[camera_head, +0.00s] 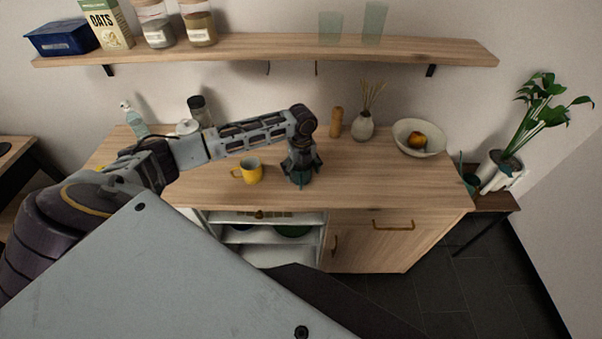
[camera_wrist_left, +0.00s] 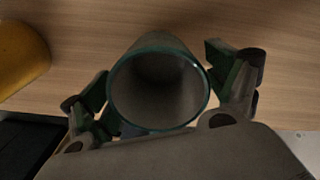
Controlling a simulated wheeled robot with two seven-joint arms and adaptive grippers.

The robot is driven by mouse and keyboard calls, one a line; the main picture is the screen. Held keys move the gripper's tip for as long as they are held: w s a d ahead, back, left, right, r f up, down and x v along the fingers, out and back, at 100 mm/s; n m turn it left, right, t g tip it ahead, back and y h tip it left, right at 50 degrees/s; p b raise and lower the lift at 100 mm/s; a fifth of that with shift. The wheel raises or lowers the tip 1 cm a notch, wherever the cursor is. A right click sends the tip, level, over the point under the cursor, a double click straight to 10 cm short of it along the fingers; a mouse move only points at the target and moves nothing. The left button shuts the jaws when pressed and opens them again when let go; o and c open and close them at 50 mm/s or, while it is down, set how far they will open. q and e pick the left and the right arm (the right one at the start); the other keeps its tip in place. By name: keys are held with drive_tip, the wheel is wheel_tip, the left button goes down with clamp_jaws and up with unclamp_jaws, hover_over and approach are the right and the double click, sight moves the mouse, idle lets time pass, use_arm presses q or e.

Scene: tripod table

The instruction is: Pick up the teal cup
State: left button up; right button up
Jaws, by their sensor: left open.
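The teal cup (camera_wrist_left: 160,88) stands on the wooden counter in the left wrist view, with its round rim and dark inside facing the camera. My left gripper (camera_wrist_left: 165,90) is open, with one finger on each side of the cup. I cannot tell whether either finger touches it. In the head view my left gripper (camera_head: 301,168) points down over the counter and the cup is mostly hidden by it. My right gripper is in neither view.
A yellow mug (camera_head: 252,171) stands left of the gripper on the counter (camera_head: 400,180). Behind are a wooden mill (camera_head: 336,122), a reed diffuser (camera_head: 363,126) and a white bowl (camera_head: 420,137) with fruit. The counter's right front is clear. A shelf (camera_head: 270,46) runs above.

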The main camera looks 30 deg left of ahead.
use_arm(q)
drive_tip(key=shift+f, duration=0.45)
drive_tip(key=c, duration=1.4)
drive_tip(key=shift+r, duration=0.1)
wheel_tip(320, 180, up, 10)
drive_tip(key=shift+b, duration=0.4)
